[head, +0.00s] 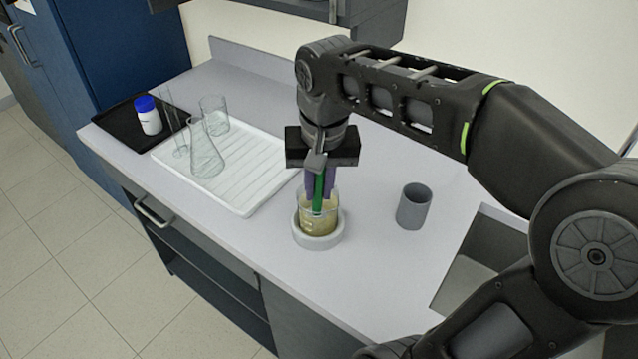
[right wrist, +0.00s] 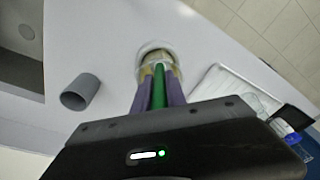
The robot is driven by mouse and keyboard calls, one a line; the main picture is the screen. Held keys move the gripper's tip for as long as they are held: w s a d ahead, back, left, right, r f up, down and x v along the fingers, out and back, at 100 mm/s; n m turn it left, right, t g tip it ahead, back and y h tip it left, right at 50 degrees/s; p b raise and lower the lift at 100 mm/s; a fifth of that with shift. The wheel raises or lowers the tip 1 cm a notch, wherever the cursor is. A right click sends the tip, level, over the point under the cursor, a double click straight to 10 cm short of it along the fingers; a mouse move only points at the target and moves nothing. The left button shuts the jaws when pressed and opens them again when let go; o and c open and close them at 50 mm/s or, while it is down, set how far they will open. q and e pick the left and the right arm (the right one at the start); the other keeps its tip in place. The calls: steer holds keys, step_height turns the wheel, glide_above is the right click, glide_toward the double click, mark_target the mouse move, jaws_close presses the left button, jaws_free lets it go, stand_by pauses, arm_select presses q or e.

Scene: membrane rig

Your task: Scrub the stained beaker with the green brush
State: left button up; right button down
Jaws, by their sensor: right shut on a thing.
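The stained beaker (head: 319,222), glass with a yellow-brown tint, stands upright in a white ring holder (head: 318,240) on the counter. It also shows in the right wrist view (right wrist: 155,58), partly hidden by the fingers. My right gripper (head: 320,185), with purple fingers, points down over the beaker and is shut on the green brush (head: 318,197). The brush's lower end is inside the beaker's mouth; its bristles are hard to make out. The brush also shows between the fingers in the right wrist view (right wrist: 158,88). My left gripper is not in view.
A grey cup (head: 414,207) stands right of the beaker, near the sink (head: 468,275). A white drying rack (head: 245,195) with glassware, including a flask (head: 206,155), is to the left. A black tray (head: 122,122) holds a blue-capped bottle (head: 148,116). The counter's front edge is close to the beaker.

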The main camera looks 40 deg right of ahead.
step_height(320, 180, up, 4)
steer(key=p, duration=0.3)
steer(key=shift+f, duration=0.2)
steer(key=shift+f+b, duration=1.75)
steer(key=shift+f, duration=0.2)
steer(key=shift+w+d+r, duration=0.1)
